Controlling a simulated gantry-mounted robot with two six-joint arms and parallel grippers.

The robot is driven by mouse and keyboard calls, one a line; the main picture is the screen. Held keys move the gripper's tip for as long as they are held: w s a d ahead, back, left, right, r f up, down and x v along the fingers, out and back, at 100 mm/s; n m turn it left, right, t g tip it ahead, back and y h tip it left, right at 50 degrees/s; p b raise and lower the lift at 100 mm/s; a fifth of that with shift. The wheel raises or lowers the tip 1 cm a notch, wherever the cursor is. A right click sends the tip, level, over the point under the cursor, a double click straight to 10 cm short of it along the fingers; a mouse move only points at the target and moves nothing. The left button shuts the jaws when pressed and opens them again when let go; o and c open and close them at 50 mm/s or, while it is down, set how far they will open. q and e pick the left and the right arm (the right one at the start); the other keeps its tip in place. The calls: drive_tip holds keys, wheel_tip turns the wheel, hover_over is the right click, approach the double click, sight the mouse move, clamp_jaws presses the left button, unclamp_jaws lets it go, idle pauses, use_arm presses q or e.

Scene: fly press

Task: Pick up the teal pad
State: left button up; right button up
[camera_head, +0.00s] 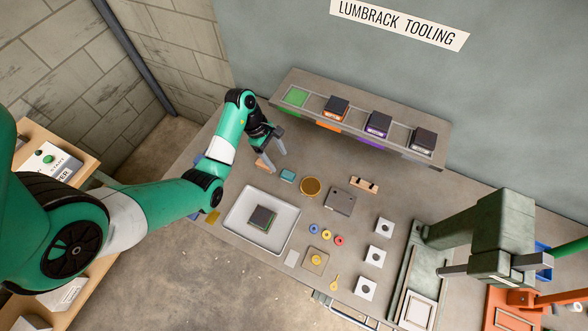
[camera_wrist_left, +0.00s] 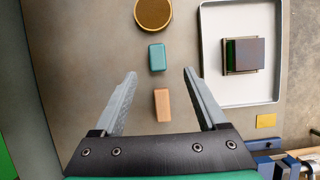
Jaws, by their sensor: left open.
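The teal pad (camera_head: 288,175) is a small rounded block lying on the grey bench, between a tan block (camera_head: 263,165) and a round brass-coloured disc (camera_head: 311,187). The tan block (camera_wrist_left: 162,104) shows between the fingers, nearer the palm. I cannot tell the exact height of the fingers. My right gripper is not in view.
A white tray (camera_head: 240,238) holds a dark square block (camera_head: 262,218). A raised rack (camera_head: 432,133) with several dark-topped blocks runs along the back. Coloured rings and white square plates lie mid-bench. A grey-green press (camera_head: 502,232) stands at the right.

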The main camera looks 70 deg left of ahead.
sight(288, 174)
use_arm(q)
drive_tip(key=b+x, duration=0.1)
drive_tip(key=x, duration=0.5)
drive_tip(key=shift+a, duration=0.2)
drive_tip(key=b+x, duration=0.2)
drive_tip(key=x, duration=0.3)
drive_tip(key=shift+a+f, duration=0.1)
drive_tip(key=shift+c, duration=0.3)
clamp_jaws()
